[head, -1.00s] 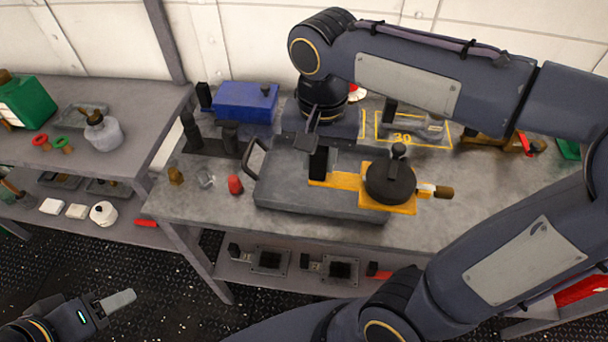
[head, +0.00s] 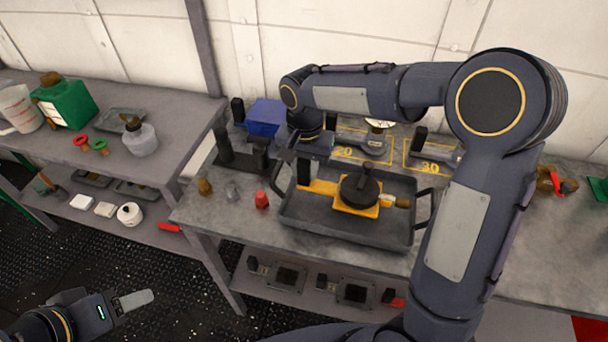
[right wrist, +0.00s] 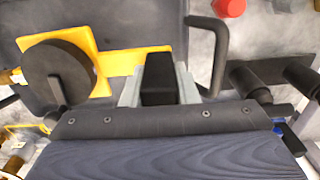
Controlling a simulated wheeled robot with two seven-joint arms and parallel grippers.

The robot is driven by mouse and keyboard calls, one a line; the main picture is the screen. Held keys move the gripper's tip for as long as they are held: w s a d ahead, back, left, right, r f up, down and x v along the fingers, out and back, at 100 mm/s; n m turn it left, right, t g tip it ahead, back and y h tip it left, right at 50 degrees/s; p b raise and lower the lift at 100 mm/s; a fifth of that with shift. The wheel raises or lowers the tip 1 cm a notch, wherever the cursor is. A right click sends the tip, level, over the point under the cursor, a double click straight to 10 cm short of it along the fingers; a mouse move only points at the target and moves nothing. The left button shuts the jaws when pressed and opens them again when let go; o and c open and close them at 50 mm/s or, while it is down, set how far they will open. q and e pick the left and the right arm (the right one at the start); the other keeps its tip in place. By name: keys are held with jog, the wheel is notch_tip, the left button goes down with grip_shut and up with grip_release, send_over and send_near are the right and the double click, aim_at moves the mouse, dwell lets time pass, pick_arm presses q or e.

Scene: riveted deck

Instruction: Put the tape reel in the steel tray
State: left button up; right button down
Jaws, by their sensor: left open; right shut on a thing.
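The tape reel (head: 358,190) is a yellow frame with a dark round drum, a crank knob and a black grip. The grey steel tray (head: 337,229) has raised walls and a dark loop handle at each end. The reel is within the tray's outline in the head view; I cannot tell whether it touches the floor. My right gripper (right wrist: 160,84) is shut on the reel's black grip, at the tray's left part. The right wrist view shows the drum (right wrist: 55,73) left of the gripper. My left gripper (head: 128,302) is open and empty at the lower left, away from the bench.
A red object (head: 262,200) and small brass and grey pieces stand left of the tray. A blue box (head: 266,117) is behind. Yellow-outlined marked spaces (head: 428,160) hold tools at the back.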

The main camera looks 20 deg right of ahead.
jog(key=shift+w+f, duration=0.15)
jog(key=shift+f, duration=1.65)
jog(key=c, duration=1.1)
grip_release()
jog(key=shift+f, duration=0.1)
jog(key=shift+a, duration=0.1)
